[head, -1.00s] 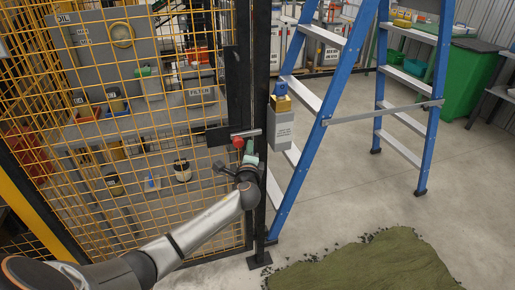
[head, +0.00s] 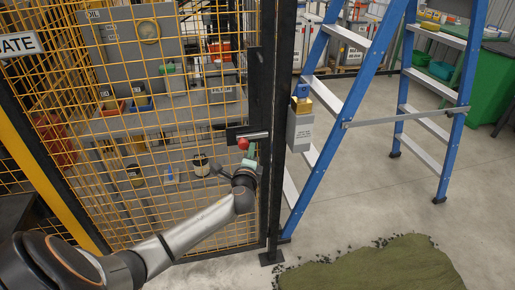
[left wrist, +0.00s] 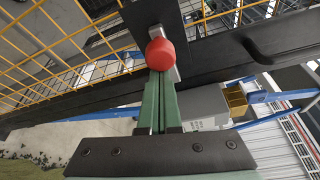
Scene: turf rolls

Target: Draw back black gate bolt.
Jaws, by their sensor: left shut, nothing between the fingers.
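The gate bolt is a silver rod (head: 258,135) with a red knob (head: 243,143), on a black plate (head: 232,132) at the edge of the yellow mesh gate. The rod's right end lies near the gap beside the black post (head: 282,120); I cannot tell whether it still reaches into the post. My left gripper (head: 250,157) is just right of and below the knob, shut and empty. In the left wrist view its green fingers (left wrist: 158,85) are together, their tips right at the red knob (left wrist: 161,53), seemingly touching it. My right gripper is out of view.
Green turf (head: 375,267) lies on the floor at lower right. Open floor lies right of the ladder.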

